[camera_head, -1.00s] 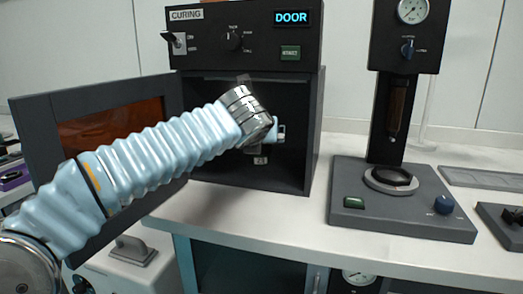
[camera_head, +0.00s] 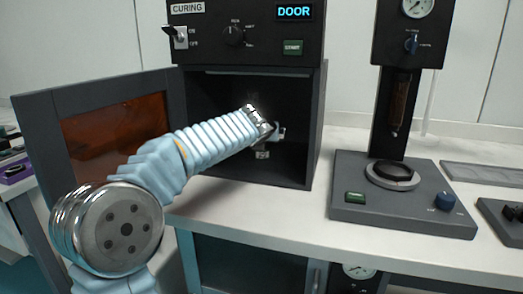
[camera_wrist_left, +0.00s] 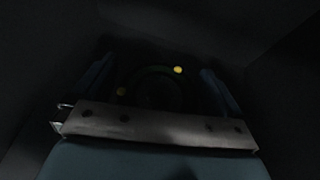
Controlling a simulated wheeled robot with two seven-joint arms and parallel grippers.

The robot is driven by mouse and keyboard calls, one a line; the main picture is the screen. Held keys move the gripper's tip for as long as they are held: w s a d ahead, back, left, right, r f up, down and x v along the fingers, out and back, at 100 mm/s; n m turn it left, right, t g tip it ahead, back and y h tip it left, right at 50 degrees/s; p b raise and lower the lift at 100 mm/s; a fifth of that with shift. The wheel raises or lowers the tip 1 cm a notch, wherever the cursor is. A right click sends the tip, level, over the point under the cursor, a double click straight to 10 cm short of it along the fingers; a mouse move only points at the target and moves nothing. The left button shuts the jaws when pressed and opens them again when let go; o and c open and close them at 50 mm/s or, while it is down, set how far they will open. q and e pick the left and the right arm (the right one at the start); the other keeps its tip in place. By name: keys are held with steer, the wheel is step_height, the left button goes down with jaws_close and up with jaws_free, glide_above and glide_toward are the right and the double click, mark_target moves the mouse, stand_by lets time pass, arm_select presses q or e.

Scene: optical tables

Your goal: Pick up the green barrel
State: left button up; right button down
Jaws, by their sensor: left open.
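My left gripper (camera_head: 277,134) reaches through the open front of the curing box into its dark inside. In the left wrist view its two fingers (camera_wrist_left: 158,88) stand apart, one on each side. Between them is a very dim ring-like shape (camera_wrist_left: 160,88) with small yellow spots beside it. It is too dark to tell its colour or whether the fingers touch it. I cannot make out a green barrel in either view. My right gripper is not in view.
The curing box (camera_head: 318,130) has its door (camera_head: 40,140) swung open to the left, with an orange window. A dispensing stand (camera_head: 345,212) holding a brown tube (camera_head: 396,105) stands to the right. The white bench top (camera_head: 270,215) in front of the box is clear.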

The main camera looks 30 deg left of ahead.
arm_select(q)
steer(key=c, duration=1)
steer(key=shift+c, duration=0.6)
steer(key=shift+r, duration=0.15)
